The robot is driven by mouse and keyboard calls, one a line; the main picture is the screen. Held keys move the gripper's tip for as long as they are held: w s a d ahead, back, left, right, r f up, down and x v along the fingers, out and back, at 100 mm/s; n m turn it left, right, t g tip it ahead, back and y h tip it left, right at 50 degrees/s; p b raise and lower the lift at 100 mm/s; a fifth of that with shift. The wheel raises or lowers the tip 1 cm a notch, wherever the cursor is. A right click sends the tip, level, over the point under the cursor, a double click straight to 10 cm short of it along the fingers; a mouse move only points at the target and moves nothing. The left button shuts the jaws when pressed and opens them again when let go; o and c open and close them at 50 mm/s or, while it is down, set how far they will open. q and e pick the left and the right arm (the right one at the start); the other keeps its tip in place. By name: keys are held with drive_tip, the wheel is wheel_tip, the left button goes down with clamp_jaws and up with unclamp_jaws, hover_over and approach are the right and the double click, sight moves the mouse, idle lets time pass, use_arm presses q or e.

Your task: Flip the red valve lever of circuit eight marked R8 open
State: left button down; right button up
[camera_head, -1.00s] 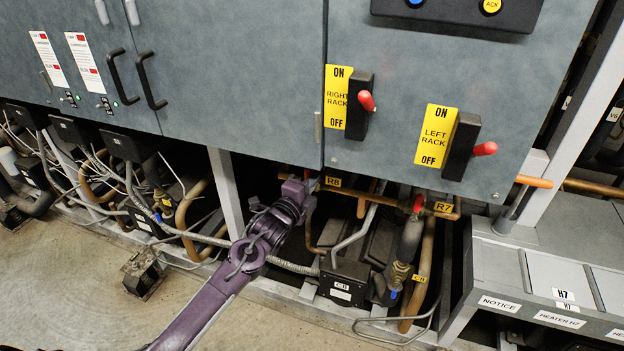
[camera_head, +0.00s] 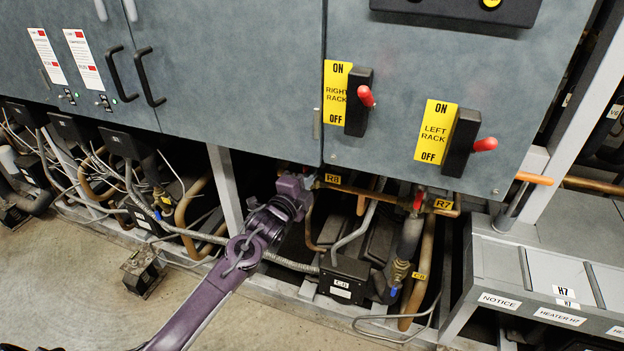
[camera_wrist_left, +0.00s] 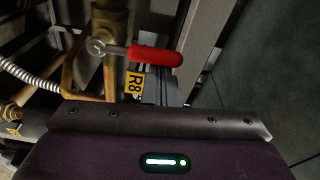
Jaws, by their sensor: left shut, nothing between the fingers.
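The red valve lever (camera_wrist_left: 155,56) of R8 shows in the left wrist view. Its handle points to the right, crosswise to the upright brass valve body (camera_wrist_left: 110,22). A yellow R8 tag (camera_wrist_left: 134,84) hangs just below it; the R8 tag also shows in the head view (camera_head: 333,179). My left gripper (camera_head: 304,184) is shut and empty under the cabinet's lower edge, beside the R8 tag. In the wrist view the gripper (camera_wrist_left: 160,120) fills the bottom, with the lever beyond it and apparently apart. In the head view the R8 lever is hidden. My right gripper is out of view.
The grey cabinet (camera_head: 230,80) overhangs the pipes closely. The red RIGHT RACK switch (camera_head: 366,96) and LEFT RACK switch (camera_head: 484,144) are above. The R7 valve's red lever (camera_head: 418,201) is to the right. A grey post (camera_head: 225,190) stands left of my gripper.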

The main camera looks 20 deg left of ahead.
use_arm(q)
drive_tip(key=shift+a, duration=0.2)
drive_tip(key=a+f+n+t+y+b, duration=0.1)
drive_tip(key=a+f+n+b, duration=0.3)
drive_tip(key=n, duration=1.3)
drive_tip(key=a+y, duration=0.1)
drive_tip(key=a, duration=0.2)
drive_tip(key=shift+a+f+t+b, duration=0.2)
drive_tip(key=shift+f+t+b, duration=0.1)
drive_tip(key=shift+f+b, duration=0.1)
drive_tip(key=shift+f, duration=0.1)
wheel_tip(320, 180, up, 4)
drive_tip(key=p, duration=0.3)
drive_tip(key=s+f+b, duration=0.1)
drive_tip(key=s+b, duration=0.2)
drive_tip(key=s, duration=0.6)
drive_tip(key=shift+f, duration=0.2)
